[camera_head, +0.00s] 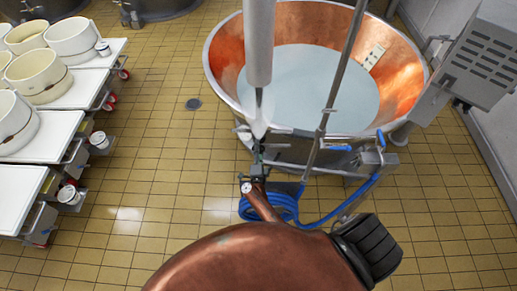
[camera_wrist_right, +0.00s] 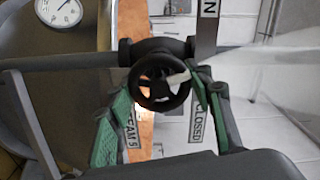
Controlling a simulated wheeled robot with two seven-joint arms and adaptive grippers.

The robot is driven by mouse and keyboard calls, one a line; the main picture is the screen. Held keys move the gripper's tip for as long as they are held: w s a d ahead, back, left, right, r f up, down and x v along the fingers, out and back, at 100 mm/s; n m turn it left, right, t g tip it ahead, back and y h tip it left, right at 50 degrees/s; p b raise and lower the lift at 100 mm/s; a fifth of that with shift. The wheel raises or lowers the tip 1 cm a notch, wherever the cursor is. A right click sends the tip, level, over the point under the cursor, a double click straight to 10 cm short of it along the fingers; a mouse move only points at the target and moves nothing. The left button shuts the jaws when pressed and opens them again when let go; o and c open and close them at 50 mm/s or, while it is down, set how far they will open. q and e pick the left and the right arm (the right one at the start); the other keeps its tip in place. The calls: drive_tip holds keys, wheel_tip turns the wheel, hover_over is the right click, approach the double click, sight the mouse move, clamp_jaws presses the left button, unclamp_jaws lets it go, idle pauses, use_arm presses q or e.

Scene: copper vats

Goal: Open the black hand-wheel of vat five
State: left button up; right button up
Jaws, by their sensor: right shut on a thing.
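In the right wrist view the black hand-wheel (camera_wrist_right: 160,82) is a small spoked ring on a dark pipe fitting. My right gripper (camera_wrist_right: 160,90) has its green-padded fingers on either side of the wheel and is shut on it. Labels reading "EAM 5" (camera_wrist_right: 132,132) and "CLOSED" (camera_wrist_right: 196,122) stand by the fingers, partly covered. In the head view the wheel and fingertips are too small and crowded to make out clearly, near the valve parts by the gauge (camera_head: 246,188). My left gripper is not in view.
A large open copper vat (camera_head: 400,85) holds pale liquid. A coiled blue hose (camera_head: 270,208) lies below its rim. A rounded copper surface (camera_head: 250,262) fills the bottom. White carts (camera_head: 85,80) with pale tubs stand at the left.

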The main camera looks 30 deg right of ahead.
drive_tip(key=shift+a, duration=0.1)
drive_tip(key=o, duration=1.2)
